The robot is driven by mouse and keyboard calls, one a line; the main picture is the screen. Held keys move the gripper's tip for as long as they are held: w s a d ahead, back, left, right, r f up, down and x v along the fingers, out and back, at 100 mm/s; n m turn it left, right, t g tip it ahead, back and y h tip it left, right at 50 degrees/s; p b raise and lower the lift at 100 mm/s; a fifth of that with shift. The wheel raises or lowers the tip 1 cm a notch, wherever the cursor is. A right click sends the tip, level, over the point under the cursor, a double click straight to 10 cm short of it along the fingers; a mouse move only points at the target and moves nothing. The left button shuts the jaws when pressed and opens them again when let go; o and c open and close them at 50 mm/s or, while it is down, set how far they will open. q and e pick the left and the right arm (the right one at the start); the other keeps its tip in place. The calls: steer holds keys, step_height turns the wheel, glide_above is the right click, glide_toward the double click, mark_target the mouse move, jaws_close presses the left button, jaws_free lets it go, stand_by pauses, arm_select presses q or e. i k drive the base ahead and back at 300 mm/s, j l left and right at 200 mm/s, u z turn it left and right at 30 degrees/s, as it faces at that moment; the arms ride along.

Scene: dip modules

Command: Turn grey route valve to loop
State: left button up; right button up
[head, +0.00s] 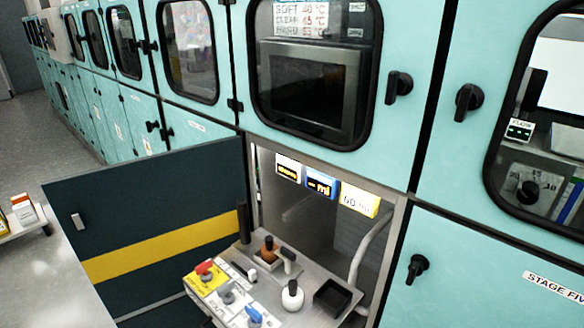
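The grey route valve (228,296) is a small grey handle on a white labelled plate. It sits on the metal shelf in the open compartment at the bottom centre. It stands between a red-handled valve (204,269) on a yellow plate and a blue-handled valve (254,316) near the bottom edge. The lettering on the plate is too small to read surely, and I cannot tell which marking the grey handle points at. Neither of my grippers shows in the head view.
A white round bottle (292,297), a brown bottle (269,249) and a black open tray (332,299) share the shelf. Small displays (321,185) hang above. The dark door (150,212) with a yellow stripe stands open at left. A pale counter edge (60,275) lies farther left.

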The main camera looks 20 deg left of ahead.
mark_target(225, 290)
steer(key=u, duration=1.15)
steer(key=j+z, duration=0.15)
